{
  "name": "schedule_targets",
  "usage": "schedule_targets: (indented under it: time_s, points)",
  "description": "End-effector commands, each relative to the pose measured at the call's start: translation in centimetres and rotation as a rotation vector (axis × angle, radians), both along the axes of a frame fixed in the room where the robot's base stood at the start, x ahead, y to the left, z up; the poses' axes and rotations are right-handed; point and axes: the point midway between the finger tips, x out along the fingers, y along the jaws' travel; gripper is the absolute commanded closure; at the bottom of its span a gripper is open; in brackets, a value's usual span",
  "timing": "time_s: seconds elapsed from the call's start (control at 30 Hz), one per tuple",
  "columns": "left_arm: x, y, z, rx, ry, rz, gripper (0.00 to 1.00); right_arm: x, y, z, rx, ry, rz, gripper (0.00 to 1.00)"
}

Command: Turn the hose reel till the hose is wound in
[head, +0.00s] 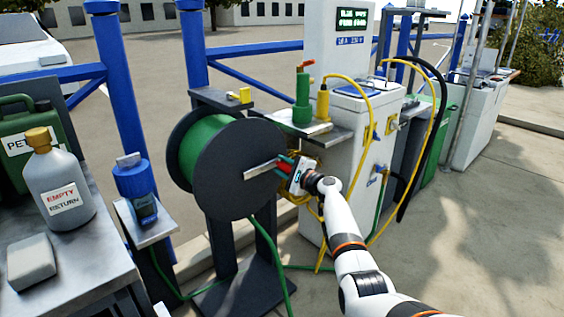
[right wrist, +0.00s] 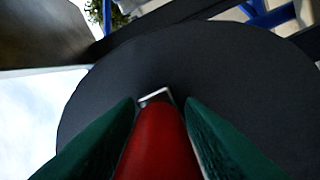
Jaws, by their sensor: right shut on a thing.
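The hose reel (head: 232,178) stands on a dark post frame, with a dark round side plate and green hose wound on its drum. A green hose (head: 262,240) hangs from the reel to the ground. A metal crank arm (head: 261,169) runs from the plate's middle to the right and ends in a red handle (head: 286,163). My right gripper (head: 284,168) is shut on the red handle, which also shows between the green finger pads in the right wrist view (right wrist: 158,145). The dark plate (right wrist: 200,75) fills most of that view. My left gripper is not in view.
A table with a grey bottle (head: 62,180) and a green can stands at the left. A small stand holds a blue device (head: 137,190). White pedestals with yellow hoses (head: 372,95) stand behind and right of the reel. Open paving (head: 480,240) lies at the right.

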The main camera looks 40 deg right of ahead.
Motion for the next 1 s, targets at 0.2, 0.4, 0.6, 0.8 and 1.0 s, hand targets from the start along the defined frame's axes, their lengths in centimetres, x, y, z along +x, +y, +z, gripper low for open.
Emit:
schedule_targets:
  time_s: [0.2, 0.4, 0.6, 0.8, 1.0]
  points:
    - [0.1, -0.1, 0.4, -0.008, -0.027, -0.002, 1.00, 0.1, 0.3, -1.1, 0.124, 0.005, 0.006, 1.00]
    - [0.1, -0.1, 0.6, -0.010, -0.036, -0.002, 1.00, 0.1, 0.3, -1.6, 0.183, 0.008, 0.004, 1.00]
    - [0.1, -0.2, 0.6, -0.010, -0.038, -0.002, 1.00, 0.1, 0.3, -1.7, 0.204, 0.008, 0.003, 1.00]
    - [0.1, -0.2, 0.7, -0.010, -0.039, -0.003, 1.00, 0.1, 0.3, -1.7, 0.205, 0.006, 0.002, 1.00]
    - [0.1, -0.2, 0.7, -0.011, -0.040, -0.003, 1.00, 0.1, 0.2, -1.6, 0.204, 0.005, 0.000, 0.55]
